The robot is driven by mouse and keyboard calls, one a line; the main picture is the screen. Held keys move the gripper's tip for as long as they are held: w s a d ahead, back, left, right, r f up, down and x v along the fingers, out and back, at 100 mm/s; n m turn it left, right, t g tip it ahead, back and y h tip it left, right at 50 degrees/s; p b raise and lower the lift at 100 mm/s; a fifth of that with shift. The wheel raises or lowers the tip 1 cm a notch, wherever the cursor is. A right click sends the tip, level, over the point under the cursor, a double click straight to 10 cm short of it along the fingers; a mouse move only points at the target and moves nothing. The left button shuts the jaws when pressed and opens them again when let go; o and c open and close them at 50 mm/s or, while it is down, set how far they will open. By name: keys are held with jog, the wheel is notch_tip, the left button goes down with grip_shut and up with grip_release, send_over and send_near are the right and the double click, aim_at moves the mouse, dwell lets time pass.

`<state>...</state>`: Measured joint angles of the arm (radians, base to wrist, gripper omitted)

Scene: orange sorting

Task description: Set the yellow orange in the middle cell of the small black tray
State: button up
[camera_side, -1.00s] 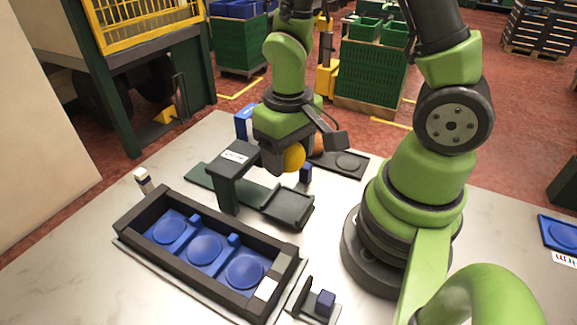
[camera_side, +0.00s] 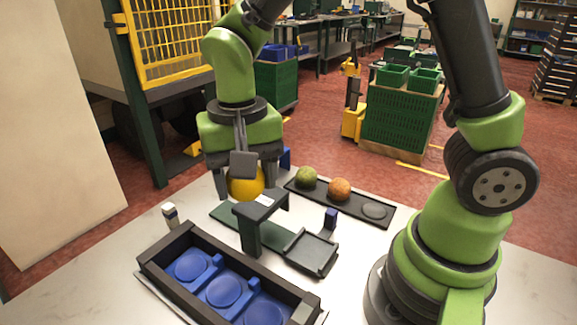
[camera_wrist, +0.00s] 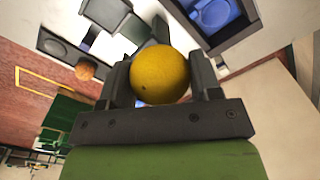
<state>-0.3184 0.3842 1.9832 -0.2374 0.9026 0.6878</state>
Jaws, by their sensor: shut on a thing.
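The yellow orange (camera_side: 246,183) is held between the fingers of my gripper (camera_side: 243,168), above the table. The wrist view shows the yellow orange (camera_wrist: 160,75) between both fingers. A black-walled tray (camera_side: 185,240) with three round blue cells stands at the front left; its middle cell (camera_side: 225,290) is empty. A narrow black tray (camera_side: 350,208) lies behind, with a green fruit (camera_side: 307,177) at its left, an orange fruit (camera_side: 340,189) in its middle, and an empty right cell (camera_side: 374,211).
The dark green stand (camera_side: 250,235) rises between the trays, close to the held fruit, with a low black platform (camera_side: 310,250) at its right. A small blue block (camera_side: 331,218) stands behind the platform. A small white-and-black post (camera_side: 171,215) stands at the left.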

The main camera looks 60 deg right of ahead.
jog(key=w+a+m, duration=0.2)
jog(key=a, duration=0.4)
jog(key=shift+s+a+f, duration=0.1)
jog(key=shift+f, duration=3.3)
jog(key=shift+s+a+f, duration=0.1)
jog(key=shift+f, duration=3.25)
jog(key=o, duration=1.1)
notch_tip(320, 180, up, 9)
jog(key=shift+r, duration=0.1)
